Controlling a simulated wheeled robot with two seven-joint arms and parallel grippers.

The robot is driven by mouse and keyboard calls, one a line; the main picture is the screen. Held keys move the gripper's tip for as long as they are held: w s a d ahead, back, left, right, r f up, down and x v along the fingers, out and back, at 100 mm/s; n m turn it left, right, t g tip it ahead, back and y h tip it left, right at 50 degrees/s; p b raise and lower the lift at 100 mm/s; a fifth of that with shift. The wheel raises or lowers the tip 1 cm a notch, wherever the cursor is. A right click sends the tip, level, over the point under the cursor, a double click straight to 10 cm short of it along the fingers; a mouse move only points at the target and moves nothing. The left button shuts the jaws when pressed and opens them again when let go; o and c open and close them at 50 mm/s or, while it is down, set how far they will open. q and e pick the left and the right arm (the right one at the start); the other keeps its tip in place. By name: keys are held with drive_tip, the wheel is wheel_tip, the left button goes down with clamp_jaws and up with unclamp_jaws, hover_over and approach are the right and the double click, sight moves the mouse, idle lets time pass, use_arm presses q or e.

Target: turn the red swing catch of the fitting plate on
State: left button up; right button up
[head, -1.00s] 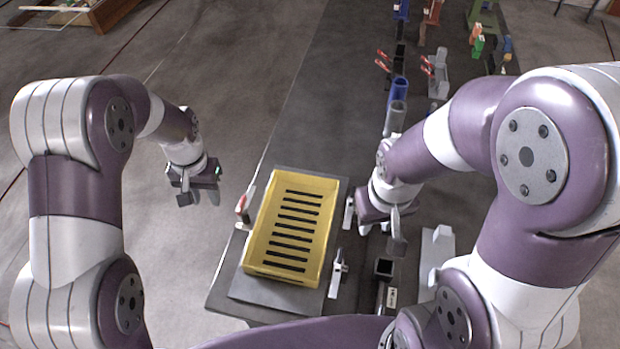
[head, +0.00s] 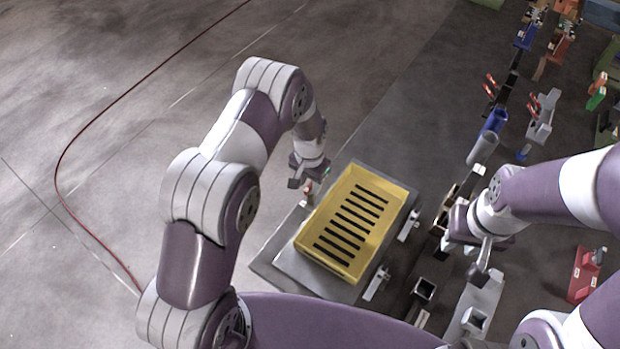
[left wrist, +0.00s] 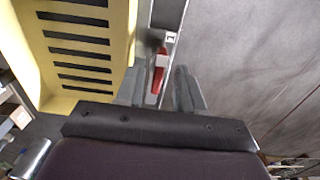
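The red swing catch (left wrist: 159,72) shows in the left wrist view beside the yellow slotted tray. In the head view it is a small red and white piece (head: 308,190) at the tray's left edge, partly hidden by my gripper. The grey fitting plate (head: 272,262) lies under the tray. My left gripper (head: 308,178) is open above the catch. In the left wrist view its fingers (left wrist: 158,92) are apart on either side of the catch, with no clear grip on it. My right gripper (head: 468,252) looks open and empty, right of the tray.
The yellow tray (head: 372,250) fills much of the plate. Two pale catches (head: 409,225) (head: 376,283) stand along its right side. Dark square sockets (head: 424,290), a blue cup (head: 495,121) and a red fitting (head: 584,275) are further right.

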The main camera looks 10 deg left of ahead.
use_arm(q)
drive_tip(key=shift+w+d, duration=0.1)
drive_tip(key=shift+d, duration=0.05)
drive_tip(key=c, duration=0.4)
clamp_jaws()
idle(0.9)
